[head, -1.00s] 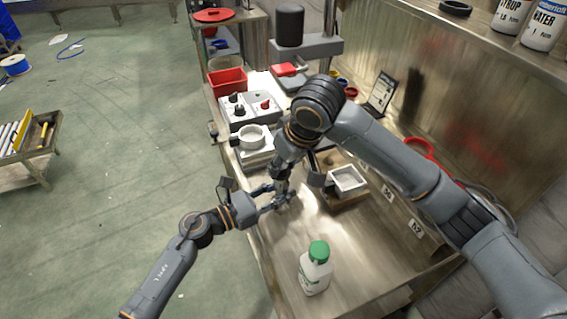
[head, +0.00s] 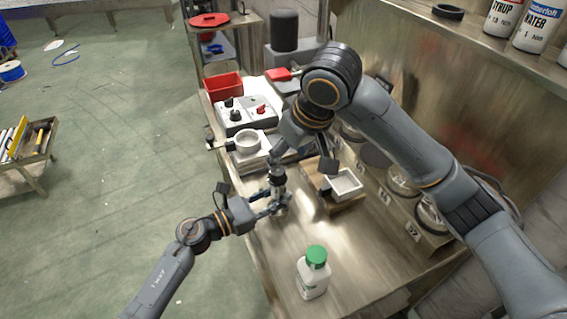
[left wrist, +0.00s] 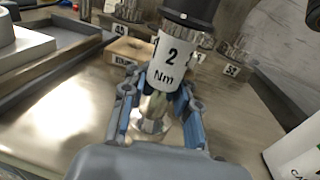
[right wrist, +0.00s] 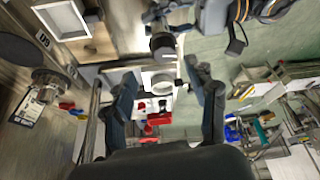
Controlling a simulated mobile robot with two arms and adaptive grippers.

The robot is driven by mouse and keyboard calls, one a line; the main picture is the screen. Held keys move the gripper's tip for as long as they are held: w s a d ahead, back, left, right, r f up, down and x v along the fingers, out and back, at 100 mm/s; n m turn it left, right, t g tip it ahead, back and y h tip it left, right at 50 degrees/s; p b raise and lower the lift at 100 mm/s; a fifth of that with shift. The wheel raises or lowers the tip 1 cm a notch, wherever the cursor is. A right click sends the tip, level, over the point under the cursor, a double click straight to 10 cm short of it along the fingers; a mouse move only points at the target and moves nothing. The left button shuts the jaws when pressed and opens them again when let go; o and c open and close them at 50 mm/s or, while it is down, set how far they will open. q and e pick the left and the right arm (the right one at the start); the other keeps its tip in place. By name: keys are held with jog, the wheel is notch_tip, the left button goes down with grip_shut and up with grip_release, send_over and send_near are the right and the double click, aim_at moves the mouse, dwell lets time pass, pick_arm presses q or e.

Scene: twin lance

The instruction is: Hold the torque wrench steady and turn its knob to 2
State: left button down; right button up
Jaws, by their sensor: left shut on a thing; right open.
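The torque wrench stands upright in my left gripper, with a black knob (left wrist: 190,10) above a white label (left wrist: 175,62) reading "2 Nm" in the left wrist view. The blue fingers of my left gripper (left wrist: 160,95) are shut around its metal shaft below the label. In the head view, my left gripper (head: 277,205) holds the wrench (head: 278,181) over the front of the bench. My right gripper (right wrist: 160,72) is open with nothing between its fingers. In the head view it is close above the wrench, partly hidden by its own wrist.
A white bottle with a green cap (head: 314,275) stands at the bench's near end. A wooden block with a square tray (head: 344,184) is right of the wrench. A white ring fixture (head: 247,142) and a control box (head: 245,112) are behind.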

jog(key=v, duration=0.5)
jog(key=shift+r, duration=0.1)
jog(key=n+t+y, duration=0.3)
jog(key=n+y, duration=0.2)
jog(key=y, duration=0.4)
send_near(277, 175)
jog(key=x, duration=1.1)
jog(key=shift+w+a, duration=0.1)
jog(key=shift+w, duration=0.35)
jog(key=shift+c, duration=0.2)
